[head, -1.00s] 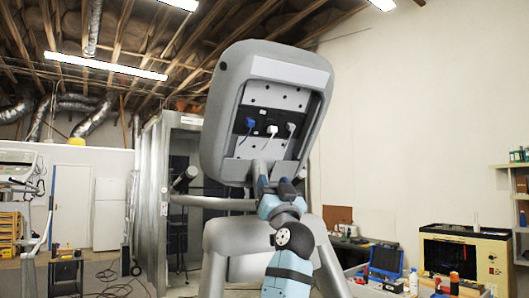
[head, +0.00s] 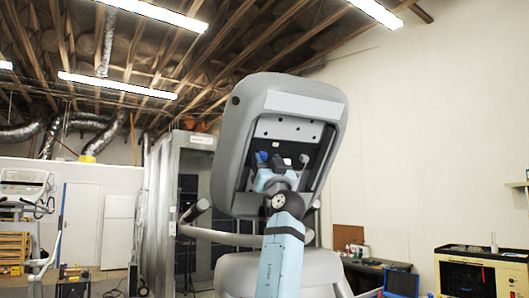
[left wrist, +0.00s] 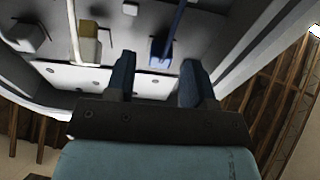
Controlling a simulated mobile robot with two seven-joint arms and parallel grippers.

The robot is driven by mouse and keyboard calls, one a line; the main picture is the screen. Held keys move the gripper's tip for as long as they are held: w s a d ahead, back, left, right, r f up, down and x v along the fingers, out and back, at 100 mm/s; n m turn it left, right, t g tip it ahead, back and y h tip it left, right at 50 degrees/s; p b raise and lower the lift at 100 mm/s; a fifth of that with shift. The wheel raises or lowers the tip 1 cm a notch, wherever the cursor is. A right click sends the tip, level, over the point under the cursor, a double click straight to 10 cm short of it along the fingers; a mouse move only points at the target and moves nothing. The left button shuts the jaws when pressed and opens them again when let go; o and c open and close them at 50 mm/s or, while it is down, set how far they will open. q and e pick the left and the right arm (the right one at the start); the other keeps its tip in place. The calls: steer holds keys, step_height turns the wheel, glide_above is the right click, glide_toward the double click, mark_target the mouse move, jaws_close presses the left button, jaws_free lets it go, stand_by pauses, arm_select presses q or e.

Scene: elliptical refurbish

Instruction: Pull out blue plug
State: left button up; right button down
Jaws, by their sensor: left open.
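My left gripper (left wrist: 158,78) is open and empty, one finger on each side of the space in front of the blue plug. The fingers look apart from the plug; the depth gap is hard to judge. In the head view the left gripper (head: 272,164) reaches into the console recess. My right gripper is not in view.
The grey console frame (head: 236,140) surrounds the recess. A metal booth (head: 168,200) stands behind it.

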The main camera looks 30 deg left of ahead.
arm_select(q)
steer(key=shift+w+a+r, duration=0.15)
steer(key=shift+a+r, duration=0.15)
steer(key=shift+r, duration=0.15)
steer(key=shift+w+a+r, duration=0.1)
steer(key=shift+w+a, duration=0.1)
